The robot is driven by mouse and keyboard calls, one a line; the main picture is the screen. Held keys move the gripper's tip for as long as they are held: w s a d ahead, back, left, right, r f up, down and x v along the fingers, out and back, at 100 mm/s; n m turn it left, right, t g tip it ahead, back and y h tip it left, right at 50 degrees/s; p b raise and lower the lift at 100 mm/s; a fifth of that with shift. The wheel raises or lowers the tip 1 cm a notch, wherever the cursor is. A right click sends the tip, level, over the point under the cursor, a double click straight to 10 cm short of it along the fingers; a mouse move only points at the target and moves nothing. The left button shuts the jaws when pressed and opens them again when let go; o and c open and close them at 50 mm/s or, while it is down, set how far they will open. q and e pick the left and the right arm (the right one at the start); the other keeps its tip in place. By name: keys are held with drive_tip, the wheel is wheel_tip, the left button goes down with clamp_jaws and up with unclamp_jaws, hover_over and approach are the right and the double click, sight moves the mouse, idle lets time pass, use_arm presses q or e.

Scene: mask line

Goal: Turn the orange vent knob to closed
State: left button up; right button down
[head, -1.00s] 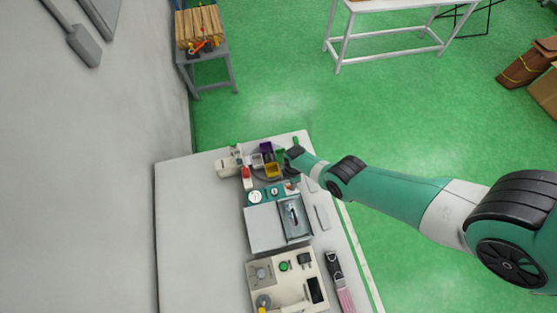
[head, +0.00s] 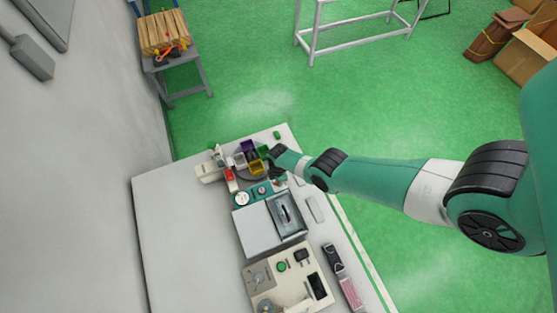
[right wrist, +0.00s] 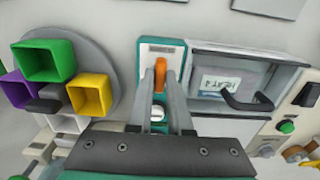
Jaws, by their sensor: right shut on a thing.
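The orange vent knob (right wrist: 160,75) stands on a teal and white panel (right wrist: 161,52) in the right wrist view. My right gripper (right wrist: 161,88) is shut on it, with one grey finger on each side. Part of the knob shows above and between the fingers; its lower part and any open or closed marks near it are hard to make out. In the head view my right gripper (head: 277,178) is at the right end of the teal gauge strip, and the arm hides the knob there. My left gripper is not in view.
A grey box with a black handle (right wrist: 246,100) stands right beside the panel. A round tray with purple, green and yellow bins (right wrist: 90,94) lies to the left. In the head view a beige fixture board (head: 252,276) is nearer, and the table's left side is bare.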

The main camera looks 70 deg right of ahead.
drive_tip(key=shift+m, duration=0.3)
drive_tip(key=m, duration=0.8)
drive_tip(key=shift+m, duration=0.3)
drive_tip(key=m, duration=0.4)
drive_tip(key=shift+m, duration=2.4)
drive_tip(key=c, duration=0.8)
unclamp_jaws()
drive_tip(key=shift+c, duration=0.2)
